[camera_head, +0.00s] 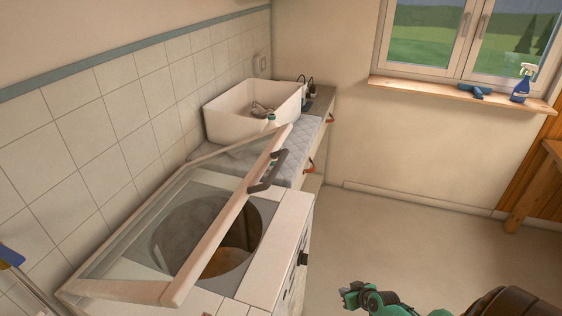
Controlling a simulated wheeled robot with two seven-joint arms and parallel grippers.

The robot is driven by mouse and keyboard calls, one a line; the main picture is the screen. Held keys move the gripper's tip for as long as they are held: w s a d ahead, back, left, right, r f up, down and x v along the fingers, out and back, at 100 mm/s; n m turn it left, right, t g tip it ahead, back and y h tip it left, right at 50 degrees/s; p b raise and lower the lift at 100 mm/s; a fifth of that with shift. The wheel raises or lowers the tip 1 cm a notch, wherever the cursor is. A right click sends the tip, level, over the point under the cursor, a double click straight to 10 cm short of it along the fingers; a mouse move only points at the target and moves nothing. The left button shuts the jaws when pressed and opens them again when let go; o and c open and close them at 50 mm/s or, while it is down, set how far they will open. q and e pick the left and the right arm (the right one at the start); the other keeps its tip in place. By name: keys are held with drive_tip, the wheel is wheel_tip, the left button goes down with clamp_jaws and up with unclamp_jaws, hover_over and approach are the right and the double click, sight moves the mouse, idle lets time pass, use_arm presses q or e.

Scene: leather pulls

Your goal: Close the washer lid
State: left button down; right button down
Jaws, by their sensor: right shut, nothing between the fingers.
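The washer (276,256) stands at the left, against the tiled wall, with a round drum opening in its top. Its lid (215,237) is a pale frame with a clear pane. The lid is raised at a tilt above the drum opening, apart from the top on its front side. My left gripper is not in view.
A white basin (254,108) and a quilted grey mat (298,150) are behind the washer, above cabinets with leather pulls (308,168). A spray bottle (522,84) stands on the windowsill (460,94). The floor (400,230) right of the washer is clear.

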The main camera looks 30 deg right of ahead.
drive_tip(key=w+r+n+t+y+p, duration=0.15)
drive_tip(key=w+r, duration=0.35)
drive_tip(key=r, duration=1)
drive_tip(key=w+r+n+t+y, duration=0.1)
drive_tip(key=w+r+t+y, duration=0.2)
drive_tip(key=r, duration=1.1)
drive_tip(key=s+a+r+n+y+p, duration=0.15)
drive_tip(key=a+r, duration=0.35)
drive_tip(key=r, duration=0.5)
drive_tip(key=s+a+r+n+y, duration=0.2)
drive_tip(key=a+r+n+y, duration=0.15)
drive_tip(key=r, duration=0.55)
drive_tip(key=s+a+r+n+y, duration=0.1)
drive_tip(key=a+r+n+y, duration=0.1)
drive_tip(key=a+r, duration=0.6)
drive_tip(key=w+a+r+p, duration=0.3)
drive_tip(key=w+a+p, duration=0.1)
drive_tip(key=w+p, duration=0.35)
drive_tip(key=f, duration=0.3)
drive_tip(key=s+f, duration=0.1)
drive_tip(key=shift+d+f+p, duration=0.25)
drive_tip(key=shift+d+p, duration=0.1)
drive_tip(key=shift+p, duration=0.05)
drive_tip(key=shift+s, duration=0.1)
